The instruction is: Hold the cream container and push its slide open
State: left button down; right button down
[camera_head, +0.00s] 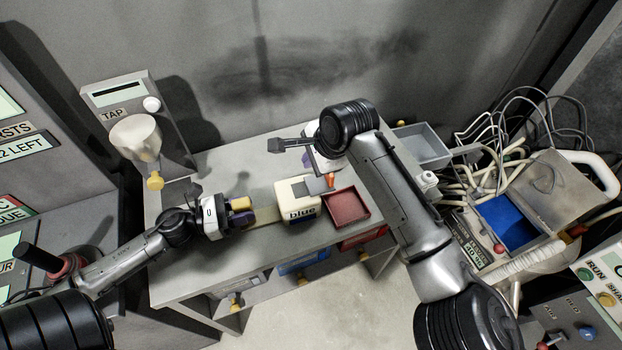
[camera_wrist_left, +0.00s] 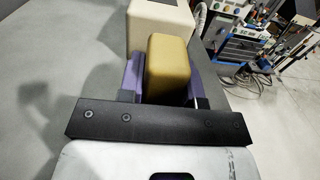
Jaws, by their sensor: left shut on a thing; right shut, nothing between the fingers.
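In the left wrist view the cream container (camera_wrist_left: 160,25) stands just beyond the block. My right gripper (camera_head: 310,161) is shut and empty above and behind the container, its fingertips partly hidden by its own wrist.
A red tray (camera_head: 347,208) stands right beside the container. A grey bin (camera_head: 422,146) is at the back right of the table. A tap dispenser with a funnel (camera_head: 136,136) stands at the left. Cables and a blue-lined box (camera_head: 510,222) lie to the right.

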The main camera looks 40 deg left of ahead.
pick_arm(q)
jog(key=shift+f, duration=0.15)
jog(key=c, duration=0.7)
grip_release()
jog(key=v, duration=1.2)
jog(key=shift+r, duration=0.2)
